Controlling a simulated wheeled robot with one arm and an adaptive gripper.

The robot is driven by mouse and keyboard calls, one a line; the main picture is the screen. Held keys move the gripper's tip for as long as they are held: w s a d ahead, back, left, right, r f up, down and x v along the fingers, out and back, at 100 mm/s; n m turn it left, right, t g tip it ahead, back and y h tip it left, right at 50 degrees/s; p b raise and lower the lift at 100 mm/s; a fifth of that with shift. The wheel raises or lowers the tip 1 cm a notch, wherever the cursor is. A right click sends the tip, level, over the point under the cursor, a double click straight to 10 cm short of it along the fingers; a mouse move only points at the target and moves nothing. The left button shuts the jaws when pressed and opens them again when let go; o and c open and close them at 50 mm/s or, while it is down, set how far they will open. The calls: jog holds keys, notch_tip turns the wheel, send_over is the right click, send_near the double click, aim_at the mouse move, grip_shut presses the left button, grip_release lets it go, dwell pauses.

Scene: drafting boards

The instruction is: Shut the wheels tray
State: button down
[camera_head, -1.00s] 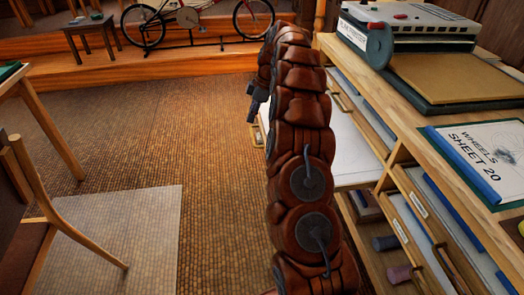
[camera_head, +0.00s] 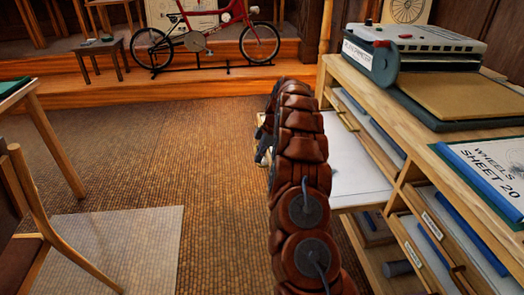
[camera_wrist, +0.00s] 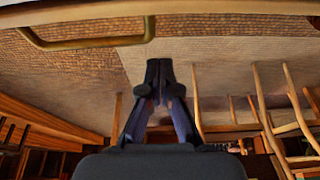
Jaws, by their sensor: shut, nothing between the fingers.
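A pulled-out tray with a white sheet (camera_head: 350,167) sticks out of the wooden cabinet in the head view. My arm hides its left end, and I cannot read a label on it. A sheet marked "WHEELS SHEET 20" (camera_head: 492,168) lies on the cabinet top. My gripper (camera_wrist: 160,66) is shut and empty in the wrist view. A brass handle (camera_wrist: 88,42) under a pale edge is close by, up and left of the fingertips; they look apart from it. In the head view my arm mostly hides the gripper.
Other trays with labels (camera_head: 433,226) sit lower right in the cabinet. A printing machine (camera_head: 425,50) stands on top. A wooden chair (camera_head: 62,255) and desk are at left. A red bicycle (camera_head: 205,38) stands on a raised step behind. The floor between is clear.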

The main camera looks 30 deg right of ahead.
jog(key=shift+s+d+f+b, duration=0.4)
jog(key=shift+d+f, duration=0.2)
jog(key=shift+d, duration=0.15)
jog(key=shift+s+d+f+b, duration=0.25)
jog(key=shift+d+f+b, duration=0.15)
jog(key=shift+d+f, duration=0.25)
